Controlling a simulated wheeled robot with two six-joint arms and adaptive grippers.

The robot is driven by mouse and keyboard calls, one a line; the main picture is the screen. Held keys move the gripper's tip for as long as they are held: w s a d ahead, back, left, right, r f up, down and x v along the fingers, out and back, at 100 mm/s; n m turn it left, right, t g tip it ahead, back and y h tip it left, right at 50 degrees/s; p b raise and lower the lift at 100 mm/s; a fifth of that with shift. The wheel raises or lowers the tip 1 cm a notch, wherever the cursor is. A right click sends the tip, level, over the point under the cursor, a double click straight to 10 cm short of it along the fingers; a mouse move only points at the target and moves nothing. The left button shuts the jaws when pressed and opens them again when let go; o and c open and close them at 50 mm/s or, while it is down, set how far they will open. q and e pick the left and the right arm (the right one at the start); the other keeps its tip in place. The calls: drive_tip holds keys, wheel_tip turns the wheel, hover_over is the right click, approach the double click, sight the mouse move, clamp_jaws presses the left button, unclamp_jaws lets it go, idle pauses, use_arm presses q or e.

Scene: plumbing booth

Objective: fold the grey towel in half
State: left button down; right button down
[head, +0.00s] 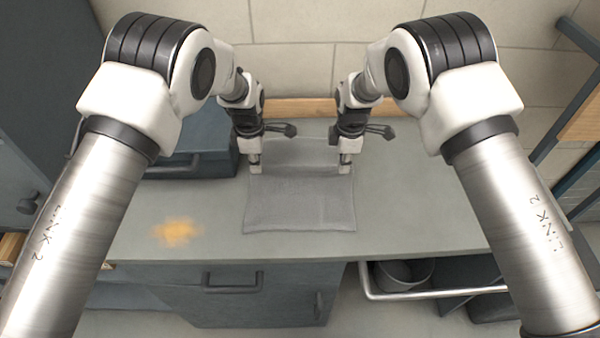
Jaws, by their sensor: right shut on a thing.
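The grey towel (300,204) lies on the grey counter (420,215), near its middle. Its front part looks flat, and a further part of it extends behind my grippers toward the back wall. My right gripper (345,168) points down at the towel's right edge and is shut on it. My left gripper (255,165) points down at the towel's left edge, level with the right one. Its fingertips are too small to show whether they are open or shut.
A dark blue toolbox (195,145) stands on the counter at the left, close to my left gripper. An orange-yellow stain (176,232) marks the counter at front left. A wooden strip (300,108) runs along the back. The counter right of the towel is clear.

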use_arm(q)
drive_tip(key=shift+w+r, duration=0.1)
drive_tip(key=shift+w, duration=0.05)
use_arm(e)
drive_tip(key=shift+w+r, duration=0.1)
drive_tip(key=shift+w, duration=0.05)
